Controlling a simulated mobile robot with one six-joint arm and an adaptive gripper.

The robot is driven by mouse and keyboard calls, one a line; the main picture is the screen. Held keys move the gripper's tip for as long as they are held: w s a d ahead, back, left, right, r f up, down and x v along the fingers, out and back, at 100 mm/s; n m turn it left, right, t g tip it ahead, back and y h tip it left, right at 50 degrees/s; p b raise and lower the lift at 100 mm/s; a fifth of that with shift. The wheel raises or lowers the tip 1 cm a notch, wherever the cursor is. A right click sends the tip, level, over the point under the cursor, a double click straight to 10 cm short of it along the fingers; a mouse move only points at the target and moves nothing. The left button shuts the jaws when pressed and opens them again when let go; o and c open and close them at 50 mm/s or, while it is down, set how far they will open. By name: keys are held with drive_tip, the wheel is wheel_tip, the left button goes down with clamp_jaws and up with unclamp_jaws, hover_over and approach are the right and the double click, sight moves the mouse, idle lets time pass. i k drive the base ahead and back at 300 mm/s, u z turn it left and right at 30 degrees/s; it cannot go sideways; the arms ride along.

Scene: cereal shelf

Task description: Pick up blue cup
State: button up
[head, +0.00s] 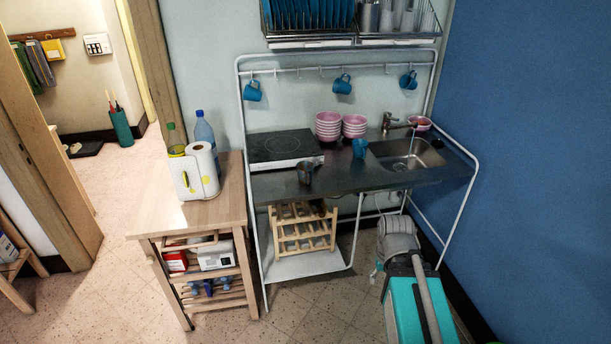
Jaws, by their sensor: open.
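A blue cup (359,149) stands on the dark metal counter (345,180), just left of the sink and in front of the pink bowls. Several similar blue mugs hang from the rail above: one at the left (252,92), one in the middle (342,85) and one at the right (408,81). A dark grey cup (305,173) stands near the counter's front edge, left of the blue cup. I cannot make out my gripper or its fingertips in the head view.
Pink bowls (328,127) are stacked behind the blue cup. The sink (408,156) and tap (388,123) are to its right, the hob (281,147) to its left. A wooden cart (221,206) adjoins the counter's left end. A teal and grey body (403,305) stands at the lower right.

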sight(304, 169)
drive_tip(key=u, duration=0.05)
drive_tip(key=i, duration=1)
drive_tip(key=z, duration=0.05)
